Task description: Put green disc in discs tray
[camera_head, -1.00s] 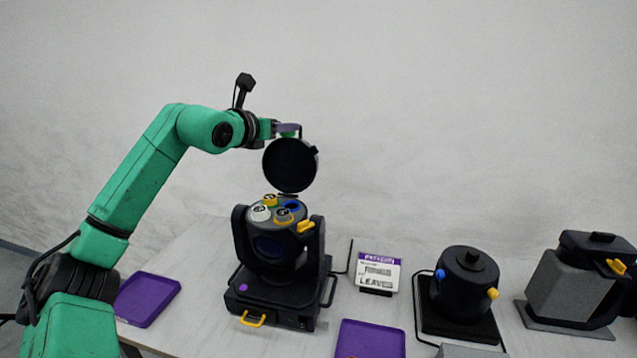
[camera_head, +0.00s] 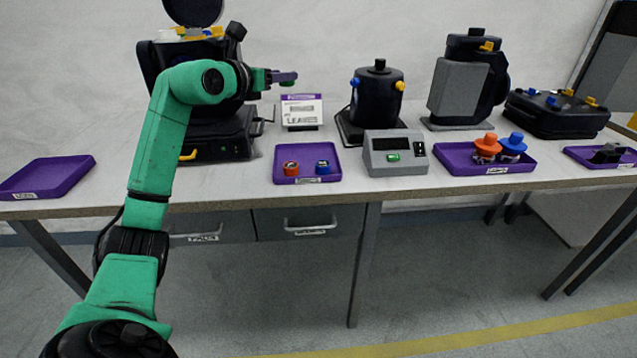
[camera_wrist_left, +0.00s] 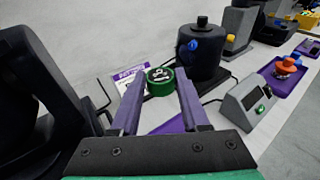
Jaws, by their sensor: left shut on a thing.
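The green disc (camera_wrist_left: 160,80) shows in the left wrist view, pinched upright between the purple fingertips, its marked face visible. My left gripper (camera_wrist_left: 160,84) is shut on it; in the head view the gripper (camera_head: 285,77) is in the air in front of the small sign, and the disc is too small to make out. A purple tray (camera_head: 308,179) holding a red disc (camera_head: 291,168) and a blue disc (camera_head: 323,167) lies on the table below and to the right of the gripper. Its label is too small to read. My right gripper is not in view.
A grey meter box (camera_head: 395,152) stands right of the tray, a black can (camera_head: 377,100) behind. An empty purple tray (camera_head: 45,180) lies far left. Another tray (camera_head: 487,168) holds orange and blue knobs.

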